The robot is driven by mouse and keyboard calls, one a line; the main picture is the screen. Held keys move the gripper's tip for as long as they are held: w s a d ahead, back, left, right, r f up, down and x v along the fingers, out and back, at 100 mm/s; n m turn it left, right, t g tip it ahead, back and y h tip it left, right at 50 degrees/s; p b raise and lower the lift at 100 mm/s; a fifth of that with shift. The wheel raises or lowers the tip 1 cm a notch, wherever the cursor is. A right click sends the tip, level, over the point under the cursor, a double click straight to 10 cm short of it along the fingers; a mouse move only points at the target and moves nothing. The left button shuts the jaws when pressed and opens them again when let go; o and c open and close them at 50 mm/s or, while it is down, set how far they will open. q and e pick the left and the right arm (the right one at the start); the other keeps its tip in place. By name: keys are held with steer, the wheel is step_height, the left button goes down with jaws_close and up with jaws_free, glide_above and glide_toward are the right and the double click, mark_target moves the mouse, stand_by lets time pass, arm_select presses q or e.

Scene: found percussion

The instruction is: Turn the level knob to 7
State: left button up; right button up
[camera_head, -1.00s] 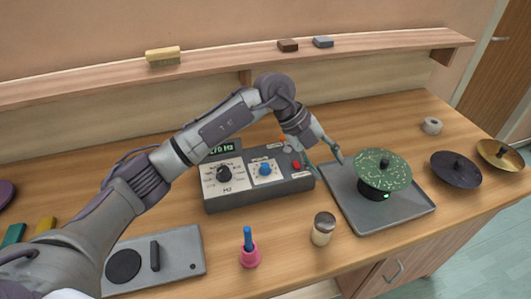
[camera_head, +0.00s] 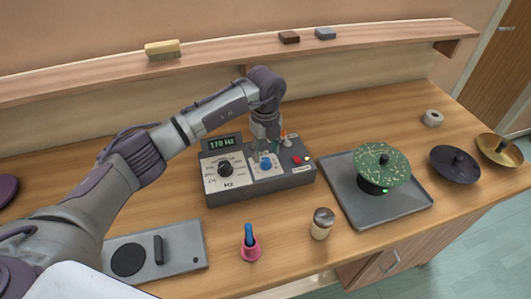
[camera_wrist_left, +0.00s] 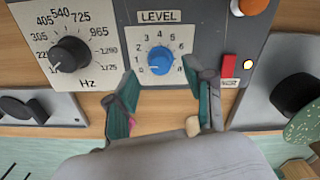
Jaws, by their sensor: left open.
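The blue level knob (camera_head: 266,163) is on the pale right-hand panel of the grey control box (camera_head: 296,181). In the left wrist view the knob (camera_wrist_left: 159,61) sits under the word LEVEL inside a ring of numbers. A light mark shows at its lower left, towards the low end of the scale. My left gripper (camera_head: 266,147) is over the box at this knob. In the wrist view its two teal-padded fingers (camera_wrist_left: 161,75) are open, one on each side of the knob and apart from it. My right gripper is not in view.
A black Hz knob (camera_head: 225,168) is left of the level knob, below a display (camera_head: 221,143) reading 170 Hz. A red button (camera_head: 297,160) is to the right. A grey tray (camera_head: 410,209) with a green speckled disc (camera_head: 383,164) stands right of the box.

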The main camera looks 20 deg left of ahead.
mark_target(266, 160)
arm_select(q)
steer(key=shift+f, duration=1.55)
steer(key=shift+c, duration=0.2)
jaws_close()
